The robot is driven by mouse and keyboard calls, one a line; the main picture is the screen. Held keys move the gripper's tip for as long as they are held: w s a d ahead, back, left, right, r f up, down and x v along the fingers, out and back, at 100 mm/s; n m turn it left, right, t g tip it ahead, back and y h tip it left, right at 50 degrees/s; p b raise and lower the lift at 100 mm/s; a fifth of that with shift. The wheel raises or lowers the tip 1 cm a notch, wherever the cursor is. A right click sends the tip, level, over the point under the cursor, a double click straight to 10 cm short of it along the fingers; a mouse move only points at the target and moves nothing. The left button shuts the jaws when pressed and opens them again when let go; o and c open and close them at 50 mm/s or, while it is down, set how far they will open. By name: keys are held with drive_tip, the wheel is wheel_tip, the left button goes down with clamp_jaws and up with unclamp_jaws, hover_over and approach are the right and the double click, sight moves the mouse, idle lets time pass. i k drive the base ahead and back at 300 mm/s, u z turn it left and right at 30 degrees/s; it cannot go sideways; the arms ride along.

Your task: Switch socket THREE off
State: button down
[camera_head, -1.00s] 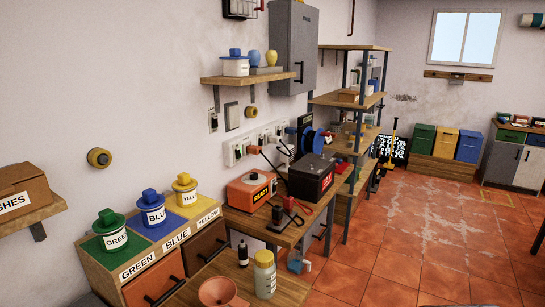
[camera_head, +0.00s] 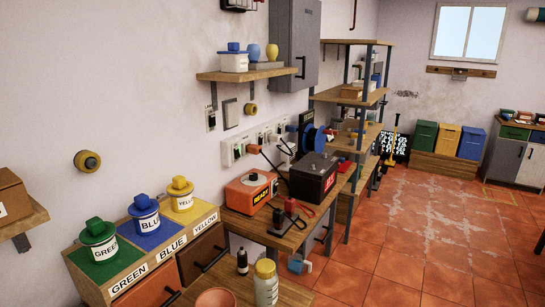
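A row of white wall sockets (camera_head: 230,151) runs along the wall above the workbench, below the small shelf. Several have plugs in them. An orange plug (camera_head: 253,149) with a dark cable sits near the left end of the row. The sockets are small and seen at a slant, so I cannot read their labels or tell which is THREE or how its switch stands. The right part of the row is partly hidden by plugs, cables and a blue cable reel (camera_head: 309,137). My gripper is not in view.
An orange charger (camera_head: 250,191) and a black battery (camera_head: 313,176) stand on the bench below the sockets. A shelf (camera_head: 245,75) juts out above. Red floor (camera_head: 415,225) is open at right.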

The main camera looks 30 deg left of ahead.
sight(237, 150)
drive_tip(key=z, duration=0.65)
drive_tip(key=i, duration=2.35)
drive_tip(key=u, duration=1.7)
